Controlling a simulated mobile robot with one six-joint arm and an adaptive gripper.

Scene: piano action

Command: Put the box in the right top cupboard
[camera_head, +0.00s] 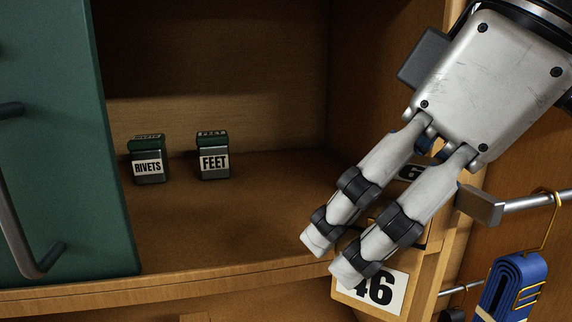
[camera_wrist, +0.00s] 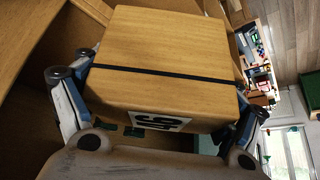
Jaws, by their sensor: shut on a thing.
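A wooden box (camera_wrist: 160,45) with a dark band and a white "46" label fills the middle of the wrist view. My gripper (camera_wrist: 172,90) is shut on it, with a finger on each side. In the head view the gripper (camera_head: 333,258) slants down and left, hiding much of the box (camera_head: 382,292); its "46" label shows below the fingers. The box is at the right front edge of an open wooden cupboard (camera_head: 240,225). I cannot tell whether it touches the edge.
A green door (camera_head: 60,130) is at the left. A metal rail (camera_head: 535,201) and a hanging blue item (camera_head: 512,288) are at the right. The cupboard's middle floor is clear.

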